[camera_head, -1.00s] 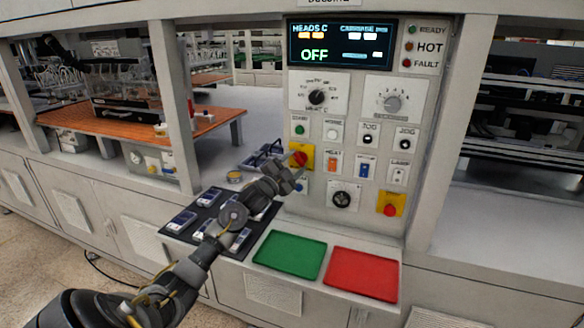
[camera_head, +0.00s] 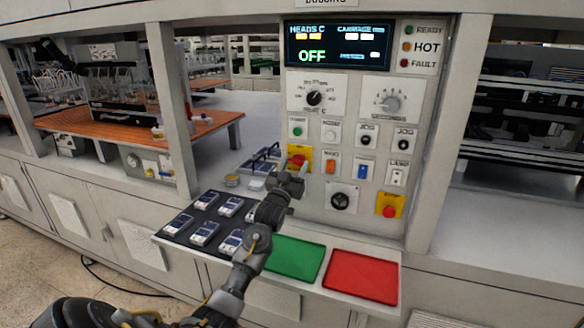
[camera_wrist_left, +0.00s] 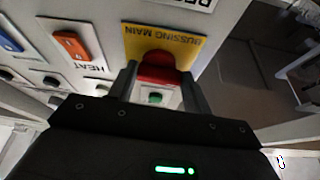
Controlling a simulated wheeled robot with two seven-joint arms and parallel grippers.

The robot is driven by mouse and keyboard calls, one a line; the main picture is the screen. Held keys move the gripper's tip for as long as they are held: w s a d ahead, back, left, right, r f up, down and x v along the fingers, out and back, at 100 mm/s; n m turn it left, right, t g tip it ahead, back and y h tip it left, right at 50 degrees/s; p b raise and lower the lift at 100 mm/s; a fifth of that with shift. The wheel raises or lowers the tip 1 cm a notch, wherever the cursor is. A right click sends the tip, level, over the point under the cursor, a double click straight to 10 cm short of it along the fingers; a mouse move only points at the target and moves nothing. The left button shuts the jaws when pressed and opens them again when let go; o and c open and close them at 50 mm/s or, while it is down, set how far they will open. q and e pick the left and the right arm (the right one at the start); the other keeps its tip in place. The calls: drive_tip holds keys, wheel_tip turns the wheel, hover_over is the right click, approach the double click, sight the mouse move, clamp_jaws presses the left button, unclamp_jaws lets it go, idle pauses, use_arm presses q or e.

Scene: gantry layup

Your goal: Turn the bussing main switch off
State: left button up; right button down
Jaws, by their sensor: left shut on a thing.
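The bussing main switch is a red knob (camera_wrist_left: 157,68) on a yellow plate marked BUSSING MAIN (camera_wrist_left: 150,42) in the left wrist view. In the head view its yellow plate (camera_head: 306,151) is on the left of the control panel, partly hidden behind my gripper. My left gripper (camera_wrist_left: 160,74) is shut on the red knob, one finger on each side of it. In the head view my left gripper (camera_head: 288,181) is in front of the plate's lower part. The knob's exact turn angle is hard to read. My right gripper is not in view.
An orange HEAT switch (camera_head: 332,167) is right beside the plate, and a green button (camera_head: 298,127) is above it. Another red knob (camera_head: 389,212) is at lower right. Green (camera_head: 295,258) and red (camera_head: 360,277) trays lie below the panel. The display (camera_head: 338,44) reads OFF.

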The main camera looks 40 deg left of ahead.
use_arm(q)
drive_tip(key=shift+a+r+n+y, duration=0.1)
drive_tip(key=shift+r+n+y, duration=0.45)
drive_tip(key=shift+n, duration=0.25)
drive_tip(key=o, duration=0.9)
drive_tip(key=shift+f, duration=0.15)
drive_tip(key=shift+o, duration=0.4)
drive_tip(key=shift+f, duration=0.1)
drive_tip(key=shift+s+d+f, duration=0.25)
drive_tip(key=shift+s+f, duration=0.1)
drive_tip(key=shift+f, duration=0.05)
drive_tip(key=b+v, duration=0.3)
drive_tip(key=v, duration=0.7)
drive_tip(key=shift+r, duration=0.3)
